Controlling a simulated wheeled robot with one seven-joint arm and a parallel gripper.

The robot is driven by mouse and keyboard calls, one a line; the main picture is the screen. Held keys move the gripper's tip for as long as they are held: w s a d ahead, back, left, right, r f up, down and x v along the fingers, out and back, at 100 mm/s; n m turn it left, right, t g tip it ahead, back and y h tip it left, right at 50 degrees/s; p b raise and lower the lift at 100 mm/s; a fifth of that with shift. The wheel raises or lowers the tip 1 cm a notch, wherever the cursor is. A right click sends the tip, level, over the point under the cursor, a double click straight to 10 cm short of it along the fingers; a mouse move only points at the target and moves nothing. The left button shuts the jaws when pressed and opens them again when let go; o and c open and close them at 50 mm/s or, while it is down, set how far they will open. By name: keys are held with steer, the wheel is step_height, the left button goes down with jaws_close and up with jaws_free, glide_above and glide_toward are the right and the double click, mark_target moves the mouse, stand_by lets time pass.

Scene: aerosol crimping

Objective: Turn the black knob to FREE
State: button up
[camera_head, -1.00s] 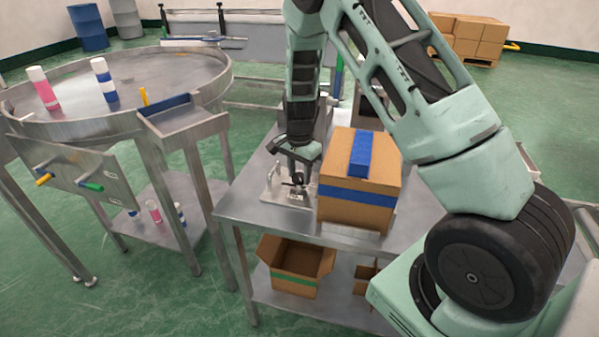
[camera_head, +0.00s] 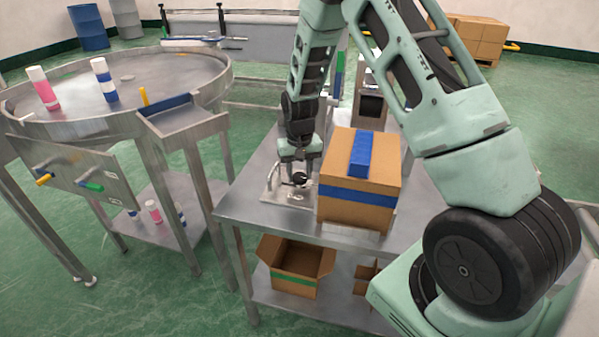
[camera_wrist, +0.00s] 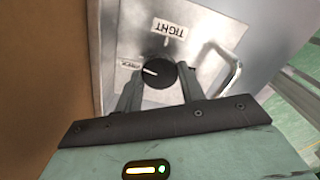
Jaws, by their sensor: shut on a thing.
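The black knob (camera_wrist: 158,74) sits on a metal plate (camera_wrist: 120,22) in the wrist view. Its white pointer line points left, towards a small label (camera_wrist: 130,64) whose word I cannot read for sure. A label reading TIGHT (camera_wrist: 170,28), upside down, is above the knob. My gripper (camera_wrist: 159,84) has one finger on each side of the knob and is shut on it. In the head view my gripper (camera_head: 300,163) points down at the knob (camera_head: 299,178) on the steel table (camera_head: 248,202). No FREE label is legible.
A cardboard box (camera_head: 345,191) with blue tape stands close to the right of the knob plate. A metal handle (camera_wrist: 226,70) rises from the plate's right side in the wrist view. A round steel table (camera_head: 150,72) with bottles stands to the left.

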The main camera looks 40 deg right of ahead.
mark_target(299, 176)
steer(key=shift+n, duration=0.9)
steer(key=o, duration=1)
steer(key=shift+r, duration=0.1)
step_height(299, 176, up, 17)
steer(key=shift+r+b, duration=0.15)
steer(key=shift+b, duration=0.25)
